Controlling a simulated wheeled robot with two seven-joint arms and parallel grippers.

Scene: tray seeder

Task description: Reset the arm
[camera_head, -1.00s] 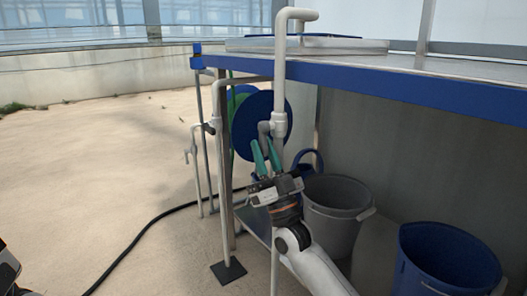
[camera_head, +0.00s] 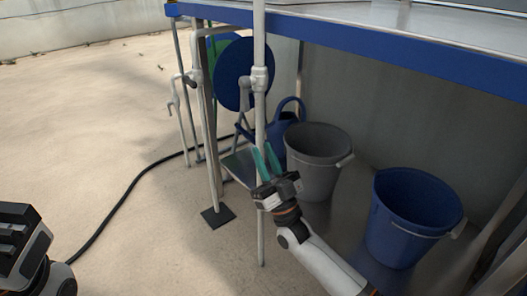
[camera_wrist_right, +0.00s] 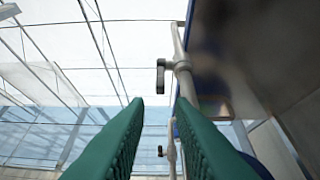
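My right gripper (camera_head: 265,156) is in front of the bench, next to a white upright pipe (camera_head: 260,110) with a valve on it. Its two green fingers stand apart and point up, with nothing between them. In the right wrist view the open fingers (camera_wrist_right: 148,125) frame an empty gap, with a grey pipe and a dark valve handle beyond. Part of my left arm (camera_head: 30,250) shows at the lower left edge; its fingers are out of frame, so their opening is hidden.
A blue-edged bench (camera_head: 370,48) runs along the upper right. Under it stand a grey bucket (camera_head: 312,180), a blue bucket (camera_head: 400,235) and a blue watering can (camera_head: 268,130).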

